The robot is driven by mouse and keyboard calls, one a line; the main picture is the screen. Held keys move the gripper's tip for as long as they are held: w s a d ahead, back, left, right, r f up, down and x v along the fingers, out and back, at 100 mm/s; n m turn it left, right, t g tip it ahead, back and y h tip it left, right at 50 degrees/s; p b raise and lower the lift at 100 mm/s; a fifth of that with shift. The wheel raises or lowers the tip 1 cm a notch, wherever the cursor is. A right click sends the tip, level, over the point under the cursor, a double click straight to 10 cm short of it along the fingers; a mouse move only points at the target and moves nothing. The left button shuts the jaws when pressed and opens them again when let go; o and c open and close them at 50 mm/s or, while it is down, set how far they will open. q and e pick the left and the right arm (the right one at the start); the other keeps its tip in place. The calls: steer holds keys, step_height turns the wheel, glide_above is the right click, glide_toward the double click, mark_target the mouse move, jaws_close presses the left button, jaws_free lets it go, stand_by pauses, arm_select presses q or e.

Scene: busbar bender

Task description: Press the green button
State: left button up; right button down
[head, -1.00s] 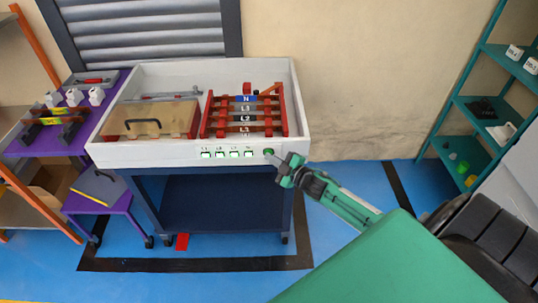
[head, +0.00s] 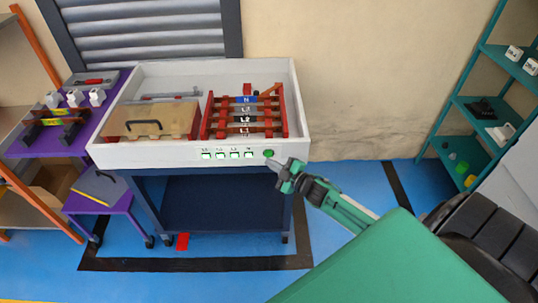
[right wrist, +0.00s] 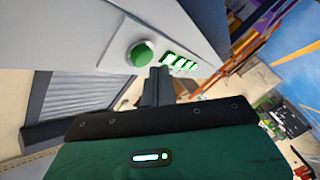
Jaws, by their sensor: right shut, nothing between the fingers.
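The round green button (head: 268,153) is at the right end of the white front panel of the bender table. In the right wrist view the button (right wrist: 141,54) stands out from the panel, unobstructed. My right gripper (head: 274,164) is shut and empty, just below and to the right of the button in the head view. In the right wrist view its closed dark fingertips (right wrist: 159,74) are close to the button, with a small gap visible beside it. My left gripper is not in view.
Several lit green-and-white indicators (head: 221,156) line the panel left of the button. The white tray (head: 297,100) holds red busbar supports (head: 207,115) and a wooden box with a handle (head: 150,119). A purple table (head: 30,149) stands left; teal shelves (head: 450,120) stand right.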

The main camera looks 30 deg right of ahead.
steer(key=s, duration=0.1)
steer(key=s+a+p, duration=0.1)
steer(key=s+a, duration=0.1)
steer(key=s, duration=0.1)
steer(key=shift+s+a, duration=0.1)
steer(key=shift+a, duration=0.15)
stand_by(0.7)
